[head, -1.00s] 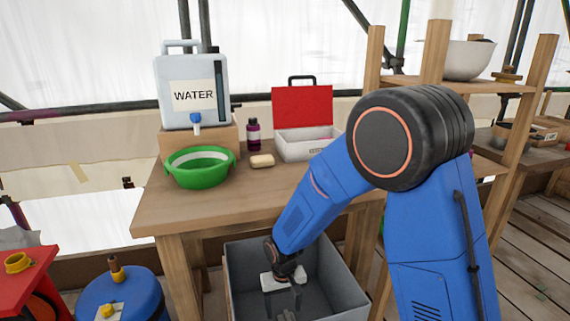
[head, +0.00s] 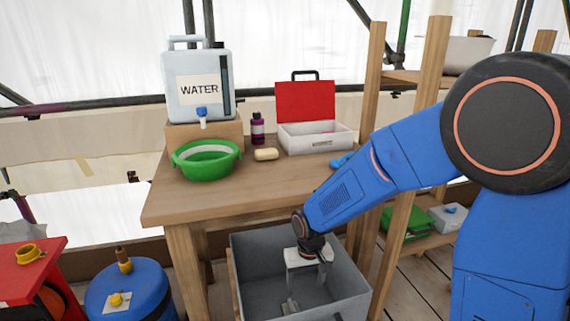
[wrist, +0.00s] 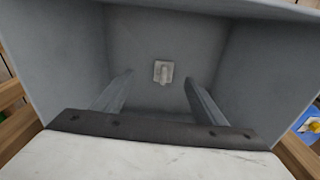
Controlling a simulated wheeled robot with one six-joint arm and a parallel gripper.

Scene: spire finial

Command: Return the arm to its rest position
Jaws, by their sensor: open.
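My gripper (head: 307,280) hangs pointing down inside the grey bin (head: 355,290) in front of the wooden table. In the wrist view its two fingers (wrist: 160,92) are spread apart with nothing between them. A small pale grey object (wrist: 163,72) lies on the bin floor beyond the fingertips, apart from them. It also shows in the head view (head: 290,306), low in the bin. My blue arm reaches in from the right with its large black elbow joint raised.
The bin walls surround my gripper. The table (head: 215,200) holds a water container (head: 198,100), a green basin (head: 206,170), soap (head: 266,154), a purple bottle (head: 258,130) and an open first-aid box (head: 315,140). A blue barrel (head: 130,285) stands at left. Wooden shelving (head: 400,150) stands at right.

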